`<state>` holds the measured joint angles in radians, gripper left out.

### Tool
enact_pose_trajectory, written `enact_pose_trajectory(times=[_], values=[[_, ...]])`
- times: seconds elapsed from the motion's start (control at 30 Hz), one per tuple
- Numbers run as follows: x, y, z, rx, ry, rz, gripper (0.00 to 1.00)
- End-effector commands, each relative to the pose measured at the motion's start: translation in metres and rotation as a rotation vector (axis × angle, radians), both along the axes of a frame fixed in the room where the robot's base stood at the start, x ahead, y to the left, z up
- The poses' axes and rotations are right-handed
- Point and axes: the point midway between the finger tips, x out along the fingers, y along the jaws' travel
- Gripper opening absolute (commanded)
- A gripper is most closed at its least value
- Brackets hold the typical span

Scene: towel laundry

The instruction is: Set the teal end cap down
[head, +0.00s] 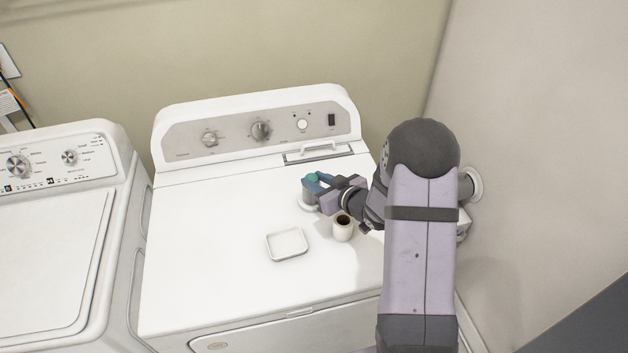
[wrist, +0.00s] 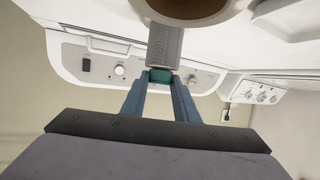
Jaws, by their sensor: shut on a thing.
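The teal end cap (head: 312,177) is between the blue fingertips of my gripper (head: 318,180), over the right part of the dryer top. In the wrist view the teal end cap (wrist: 160,75) shows between the fingertips of my gripper (wrist: 160,82), which is shut on it. A grey ribbed cylinder (wrist: 165,45) lies in line with the cap. In the head view this grey cylinder (head: 309,194) stands upright below the cap on a white round base (head: 307,207). I cannot tell whether cap and cylinder touch. The fingers hide part of the cap.
A white cup (head: 343,231) with a dark inside stands just in front of my gripper. A shallow white tray (head: 273,249) lies to the front left. The dryer's control panel (head: 260,130) rises behind. The left of the dryer top (head: 205,225) is clear.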

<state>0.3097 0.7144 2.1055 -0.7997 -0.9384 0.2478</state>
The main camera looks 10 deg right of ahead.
Motion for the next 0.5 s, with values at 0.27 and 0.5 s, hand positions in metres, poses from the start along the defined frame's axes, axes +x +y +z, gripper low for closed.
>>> enact_pose_trajectory(times=[0.27,0.5], values=[[0.000,0.000,0.018,-0.001,-0.003,0.001,0.03],[0.000,0.000,0.052,-0.002,-0.005,0.001,0.03]])
